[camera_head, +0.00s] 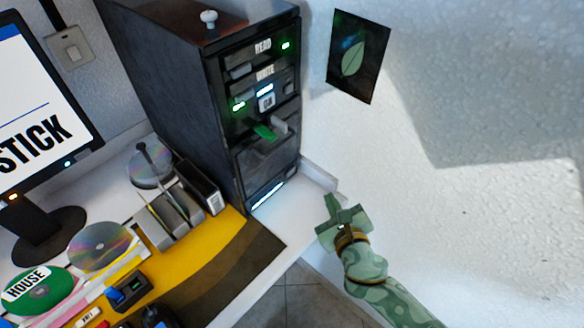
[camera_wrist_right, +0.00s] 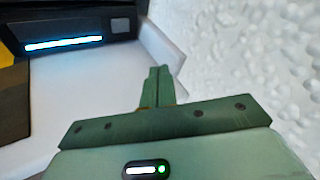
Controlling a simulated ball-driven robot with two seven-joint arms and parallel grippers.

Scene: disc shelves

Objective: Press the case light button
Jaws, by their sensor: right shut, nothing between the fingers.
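The black computer tower (camera_head: 160,75) stands on the white desk, its front facing right. A glowing pale-blue light strip (camera_head: 268,195) runs along the bottom of its front; the strip also shows in the right wrist view (camera_wrist_right: 63,44). In that view, a small grey square button (camera_wrist_right: 121,25) sits at the strip's right end. My right gripper (camera_head: 332,203) is shut and empty, in front of and to the right of the tower's base. Its fingertips (camera_wrist_right: 159,72) are apart from the button, below and to its right in the wrist view. My left gripper is not in view.
A green tab (camera_head: 264,131) sticks out of the tower's front. A disc rack (camera_head: 170,215), loose discs (camera_head: 98,246) and a monitor (camera_head: 45,100) stand at the left. The textured white wall (camera_head: 480,120) is close on the right.

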